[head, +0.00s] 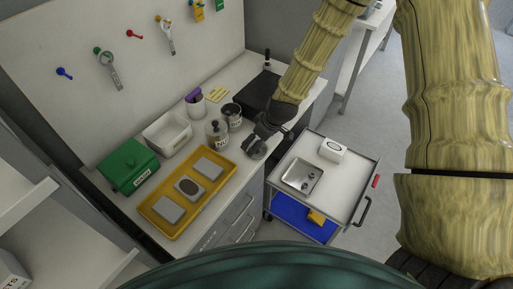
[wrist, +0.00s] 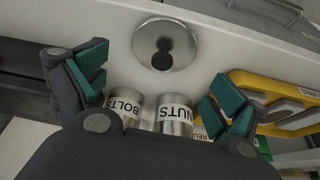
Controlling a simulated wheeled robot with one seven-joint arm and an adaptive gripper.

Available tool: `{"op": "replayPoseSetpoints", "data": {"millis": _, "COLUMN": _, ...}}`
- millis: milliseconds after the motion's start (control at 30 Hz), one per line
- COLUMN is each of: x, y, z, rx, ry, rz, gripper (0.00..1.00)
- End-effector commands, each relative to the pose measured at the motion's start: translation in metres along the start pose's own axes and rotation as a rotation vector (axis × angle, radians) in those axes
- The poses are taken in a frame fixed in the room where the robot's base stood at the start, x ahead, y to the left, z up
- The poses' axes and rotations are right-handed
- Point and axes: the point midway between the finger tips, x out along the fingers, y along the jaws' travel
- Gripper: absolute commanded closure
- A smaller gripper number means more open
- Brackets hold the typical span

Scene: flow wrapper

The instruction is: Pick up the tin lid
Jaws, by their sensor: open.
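The tin lid (wrist: 165,43) is a round, shiny metal disc with a dark patch in its middle. It lies on the white worktop in the wrist view, ahead of my fingers. In the head view my gripper (head: 264,135) is over the worktop's front edge area. I cannot tell its exact height above the lid.
A NUTS tin (wrist: 174,116) and a BOLTS tin (wrist: 126,112) stand close by. A yellow tray (head: 157,217) with grey pieces lies left of the lid. A black box (head: 258,92) stands behind. A trolley (head: 335,192) with a metal dish stands right of the worktop.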

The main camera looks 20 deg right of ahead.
Motion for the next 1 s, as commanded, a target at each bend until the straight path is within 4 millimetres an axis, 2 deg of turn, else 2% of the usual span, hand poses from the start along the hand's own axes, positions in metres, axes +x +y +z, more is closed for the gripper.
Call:
{"op": "replayPoseSetpoints", "data": {"millis": 400, "x": 0.030, "y": 0.000, "z": 0.005, "rx": 0.000, "ry": 0.000, "rz": 0.000, "gripper": 0.04}}
{"op": "replayPoseSetpoints", "data": {"millis": 767, "x": 0.035, "y": 0.000, "z": 0.005, "rx": 0.000, "ry": 0.000, "rz": 0.001, "gripper": 0.04}}
{"op": "replayPoseSetpoints", "data": {"millis": 800, "x": 0.035, "y": 0.000, "z": 0.005, "rx": 0.000, "ry": 0.000, "rz": 0.001, "gripper": 0.06}}
{"op": "replayPoseSetpoints", "data": {"millis": 867, "x": 0.035, "y": 0.000, "z": 0.005, "rx": 0.000, "ry": 0.000, "rz": 0.001, "gripper": 0.16}}
{"op": "replayPoseSetpoints", "data": {"millis": 1000, "x": 0.035, "y": 0.000, "z": 0.005, "rx": 0.000, "ry": 0.000, "rz": 0.001, "gripper": 0.42}}
